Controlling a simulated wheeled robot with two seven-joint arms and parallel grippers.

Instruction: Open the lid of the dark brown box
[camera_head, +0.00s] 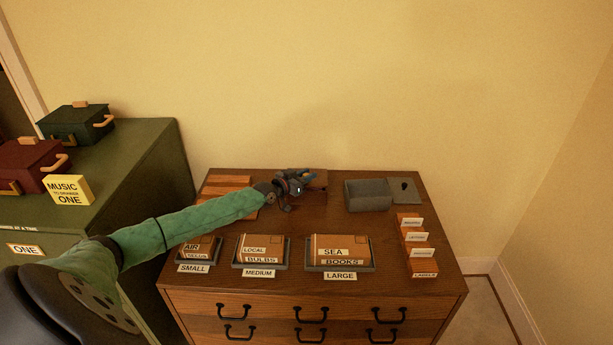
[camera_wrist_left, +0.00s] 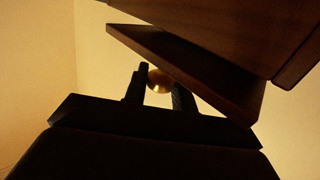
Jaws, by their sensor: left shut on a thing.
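The dark brown box (camera_head: 316,198) stands at the back middle of the wooden chest top, partly hidden behind my left gripper (camera_head: 297,184). In the left wrist view a dark brown panel (camera_wrist_left: 185,66), apparently its lid, slants down to the right, beside another dark wooden part (camera_wrist_left: 250,28). A small brass knob (camera_wrist_left: 158,79) sits at the panel, between the fingers of my left gripper (camera_wrist_left: 160,88), which are shut on it. How far the lid stands open I cannot tell. My right gripper is out of view.
An open grey box (camera_head: 368,196) stands right of the brown box, with a grey lid-like plate (camera_head: 403,189) beside it. Labelled trays (camera_head: 340,252) line the front. Label cards (camera_head: 417,246) stand at right. Orange-brown slats (camera_head: 226,183) lie at left. A green cabinet (camera_head: 140,160) adjoins the chest.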

